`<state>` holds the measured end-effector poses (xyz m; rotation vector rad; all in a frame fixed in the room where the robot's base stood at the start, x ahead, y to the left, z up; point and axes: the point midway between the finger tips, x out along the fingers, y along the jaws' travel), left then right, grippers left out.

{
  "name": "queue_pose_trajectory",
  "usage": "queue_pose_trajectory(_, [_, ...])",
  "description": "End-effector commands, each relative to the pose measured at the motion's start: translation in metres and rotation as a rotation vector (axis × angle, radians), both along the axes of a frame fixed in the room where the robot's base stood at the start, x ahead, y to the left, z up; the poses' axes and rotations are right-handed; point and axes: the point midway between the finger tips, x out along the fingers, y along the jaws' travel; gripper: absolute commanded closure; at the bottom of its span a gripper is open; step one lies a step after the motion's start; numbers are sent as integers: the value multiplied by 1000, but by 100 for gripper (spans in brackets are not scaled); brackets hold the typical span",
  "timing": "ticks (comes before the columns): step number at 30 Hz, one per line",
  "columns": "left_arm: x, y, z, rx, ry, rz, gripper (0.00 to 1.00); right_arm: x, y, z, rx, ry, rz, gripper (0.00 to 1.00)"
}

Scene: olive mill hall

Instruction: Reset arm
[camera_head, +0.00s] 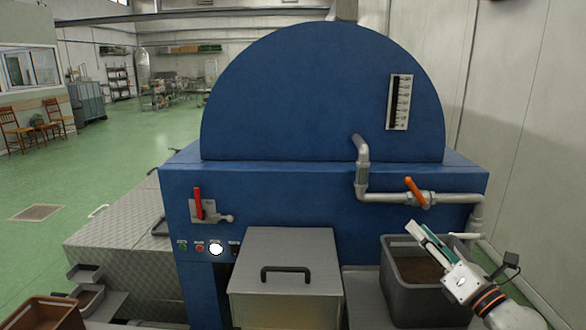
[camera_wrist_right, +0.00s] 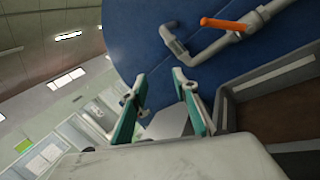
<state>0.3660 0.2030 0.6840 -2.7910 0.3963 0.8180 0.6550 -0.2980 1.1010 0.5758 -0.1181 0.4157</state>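My right gripper (camera_head: 426,238) is over the grey bin at the lower right of the head view, its arm coming in from the lower right corner. In the right wrist view, the two green-padded fingers of this gripper (camera_wrist_right: 161,88) stand apart with nothing held between them. My left arm and gripper are not in the head view.
A blue machine (camera_head: 320,100) with an orange-handled valve (camera_head: 415,191) on its pipe and a red lever (camera_head: 198,203) stands ahead. A lidded metal box (camera_head: 285,255) is left of the grey bin (camera_head: 422,312), which holds brown material. Open green floor (camera_head: 140,150) lies to the left.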

Motion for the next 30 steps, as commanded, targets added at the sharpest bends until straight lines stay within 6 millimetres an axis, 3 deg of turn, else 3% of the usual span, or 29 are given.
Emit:
queue_pose_trajectory(2, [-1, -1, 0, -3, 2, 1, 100, -19, 1, -23, 262, 82, -73, 71])
queue_pose_trajectory(5, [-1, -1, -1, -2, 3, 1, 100, -45, -14, -59, 568, 197, -200, 71])
queue_pose_trajectory(9, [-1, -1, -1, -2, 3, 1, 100, -98, -41, -127, 950, 375, -430, 71])
queue_pose_trajectory(12, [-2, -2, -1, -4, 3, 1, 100, -142, -55, -173, 1149, 482, -593, 71])
queue_pose_trajectory(15, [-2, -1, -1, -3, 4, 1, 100, -177, -62, -204, 1274, 556, -718, 71])
queue_pose_trajectory(21, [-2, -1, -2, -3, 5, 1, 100, -233, -67, -243, 1423, 652, -896, 71])
queue_pose_trajectory(30, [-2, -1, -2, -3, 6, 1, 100, -302, -67, -277, 1558, 749, -1106, 71])
